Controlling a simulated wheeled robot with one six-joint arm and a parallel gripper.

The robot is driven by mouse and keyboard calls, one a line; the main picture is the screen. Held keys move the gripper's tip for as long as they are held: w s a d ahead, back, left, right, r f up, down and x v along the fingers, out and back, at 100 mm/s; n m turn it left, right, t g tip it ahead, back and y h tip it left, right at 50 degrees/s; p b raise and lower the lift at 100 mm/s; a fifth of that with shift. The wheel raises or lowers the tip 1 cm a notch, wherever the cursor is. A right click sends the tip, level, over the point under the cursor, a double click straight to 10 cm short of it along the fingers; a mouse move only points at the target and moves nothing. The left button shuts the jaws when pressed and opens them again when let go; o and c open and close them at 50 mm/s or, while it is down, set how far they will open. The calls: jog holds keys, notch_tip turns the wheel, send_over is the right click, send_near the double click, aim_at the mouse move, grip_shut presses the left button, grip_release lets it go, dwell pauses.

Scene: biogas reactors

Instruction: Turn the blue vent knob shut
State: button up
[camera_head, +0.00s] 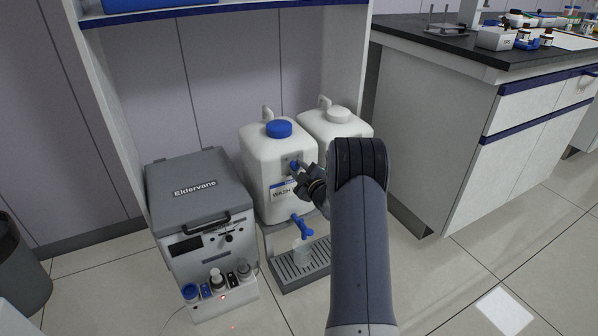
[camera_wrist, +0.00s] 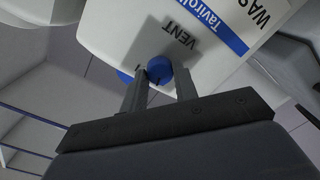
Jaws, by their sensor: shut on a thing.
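The blue vent knob (camera_wrist: 158,68) sits on the front of a white canister (camera_head: 262,160), beside the printed word VENT. In the wrist view the two fingers of my gripper (camera_wrist: 160,88) stand on either side of the knob, shut on it. In the head view the knob (camera_head: 294,166) shows small at the tip of my gripper (camera_head: 303,172). My arm comes in from the lower right and hides part of the canister's right side. The knob's turn angle is hard to read.
A blue tap (camera_head: 302,226) sits low on the canister above a drip tray (camera_head: 300,268). A second white canister (camera_head: 345,123) stands to the right. A grey Eldervane box (camera_head: 198,188) stands at left.

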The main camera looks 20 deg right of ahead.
jog(key=n, duration=0.5)
jog(key=shift+a+n, duration=0.1)
jog(key=shift+n, duration=0.2)
dwell(0.4)
jog(key=o, duration=1)
jog(key=s+p, duration=0.1)
jog(key=s, duration=0.4)
jog(key=s+p, duration=0.2)
jog(key=s, duration=0.3)
jog(key=shift+s+d+r, duration=0.2)
jog(key=shift+s, duration=0.2)
jog(key=shift+w, duration=0.1)
